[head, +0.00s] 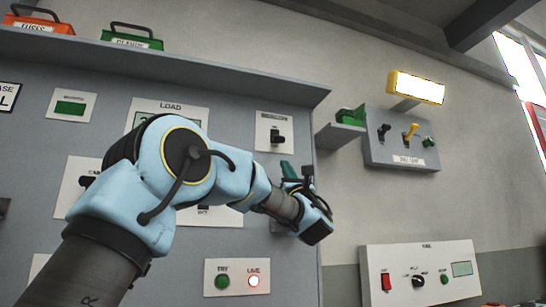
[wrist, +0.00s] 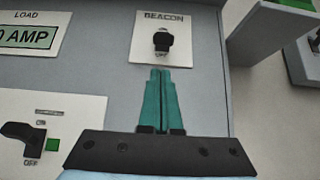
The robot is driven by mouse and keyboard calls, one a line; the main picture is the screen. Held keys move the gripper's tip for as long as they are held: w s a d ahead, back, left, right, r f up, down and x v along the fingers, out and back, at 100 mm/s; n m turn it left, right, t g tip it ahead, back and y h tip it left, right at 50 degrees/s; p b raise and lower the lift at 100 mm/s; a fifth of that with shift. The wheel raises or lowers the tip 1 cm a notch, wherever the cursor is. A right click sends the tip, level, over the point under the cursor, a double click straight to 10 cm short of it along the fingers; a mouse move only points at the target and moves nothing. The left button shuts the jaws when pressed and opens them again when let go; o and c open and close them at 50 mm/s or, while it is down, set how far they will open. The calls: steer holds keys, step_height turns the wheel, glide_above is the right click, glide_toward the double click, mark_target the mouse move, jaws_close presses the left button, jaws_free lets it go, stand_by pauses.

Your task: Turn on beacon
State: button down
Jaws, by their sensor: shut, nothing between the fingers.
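The beacon switch (wrist: 163,42) is a black lever on a white plate labelled BEACON, with OFF printed below it in the wrist view. In the head view the beacon switch (head: 277,136) is on the grey panel, right of the LOAD display. My gripper (wrist: 161,72) has its two teal fingers closed together, empty, with the tips just below the switch in the picture. I cannot tell whether they touch it. In the head view my gripper (head: 289,170) is below the plate, partly hidden by my wrist.
Another black lever (wrist: 22,135) with ON and OFF marks is at lower left. A grey box (head: 400,152) with levers, under a lit yellow lamp (head: 416,87), is at right.

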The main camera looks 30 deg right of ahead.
mark_target(277, 138)
steer(key=shift+w, duration=0.15)
steer(key=shift+w, duration=0.1)
steer(key=p+x, duration=0.5)
steer(key=x, duration=0.3)
steer(key=shift+w+r+p, duration=0.1)
steer(key=shift+r+p, duration=0.25)
steer(key=shift+r, duration=0.05)
steer(key=shift+w+d+r+p, duration=0.1)
steer(key=shift+w+r+p, duration=0.3)
steer(key=shift+w, duration=0.1)
steer(key=shift+s+r+g+b, duration=0.25)
steer(key=shift+s+g+b, duration=0.15)
steer(key=shift+g+b, duration=0.25)
